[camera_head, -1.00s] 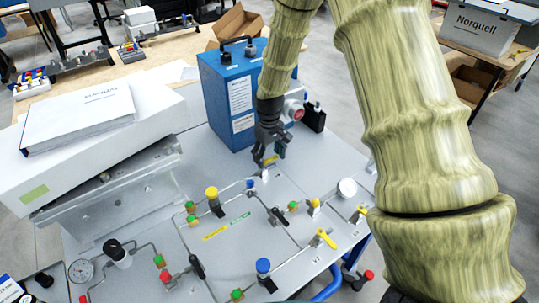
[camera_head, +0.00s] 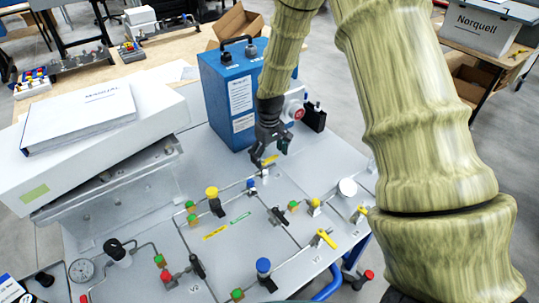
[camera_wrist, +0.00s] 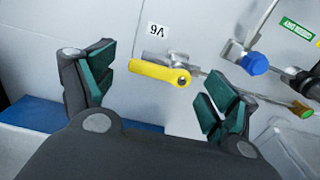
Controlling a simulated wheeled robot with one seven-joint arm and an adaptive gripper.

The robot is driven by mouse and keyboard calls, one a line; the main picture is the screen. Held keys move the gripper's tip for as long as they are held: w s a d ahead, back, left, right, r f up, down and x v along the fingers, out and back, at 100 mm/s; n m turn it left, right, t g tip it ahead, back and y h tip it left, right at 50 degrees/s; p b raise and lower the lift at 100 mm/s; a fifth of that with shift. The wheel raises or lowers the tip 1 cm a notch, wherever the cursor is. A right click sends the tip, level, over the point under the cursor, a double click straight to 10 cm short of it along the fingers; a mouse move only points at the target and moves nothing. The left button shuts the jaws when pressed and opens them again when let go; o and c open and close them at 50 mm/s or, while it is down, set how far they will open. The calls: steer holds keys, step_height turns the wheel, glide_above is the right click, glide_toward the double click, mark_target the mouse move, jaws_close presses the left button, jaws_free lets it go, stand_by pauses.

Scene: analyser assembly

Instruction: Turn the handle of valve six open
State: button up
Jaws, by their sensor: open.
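Valve six's yellow handle (camera_wrist: 158,73) shows in the wrist view beside an upside-down V6 label (camera_wrist: 156,30). It lies roughly along the line of its metal fitting, with its round pivot end to the right. My gripper (camera_wrist: 160,88) is open, one green-padded finger to the left of the handle and one to the right; neither visibly touches it. In the head view my gripper (camera_head: 269,153) points down at the far part of the panel, in front of the blue box. The yellow handle (camera_head: 270,159) is partly hidden behind the fingers there.
The blue box (camera_head: 232,95) stands close behind my gripper. A blue knob (camera_wrist: 254,63) is right of valve six in the wrist view. Another yellow handle (camera_head: 322,239), black handles and pipes spread over the grey panel (camera_head: 200,285). A white box (camera_head: 95,150) stands at left.

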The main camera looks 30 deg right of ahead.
mark_target(269, 159)
steer(key=shift+r, duration=0.1)
step_height(269, 159, up, 12)
stand_by(0.5)
stand_by(1.9)
